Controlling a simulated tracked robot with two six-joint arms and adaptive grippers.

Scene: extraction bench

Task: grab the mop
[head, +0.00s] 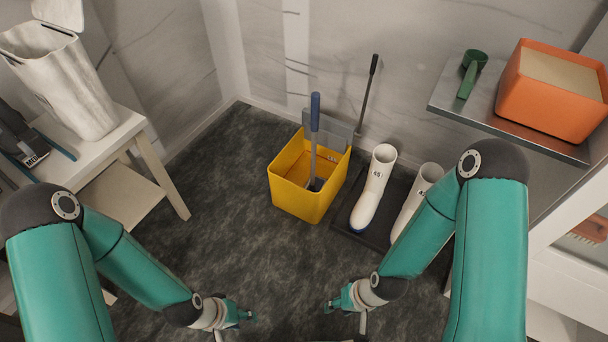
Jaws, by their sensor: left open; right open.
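The mop (315,124) stands upright in a yellow bucket (304,205) on the dark floor. Its handle has a blue grip at the top, and its lower end is inside the bucket. A grey wringer part sits at the bucket's back rim. My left gripper (246,316) is low at the bottom centre-left, open and empty. My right gripper (334,304) is low at the bottom centre, open and empty. Both grippers are nearer to me than the bucket and apart from the mop.
White boots (374,189) stand on a dark tray right of the bucket. A dark-handled stick (369,92) leans on the wall behind. A shelf at right holds an orange bin (551,100) and green scoop (471,74). A white table (125,128) stands left. Floor before the bucket is clear.

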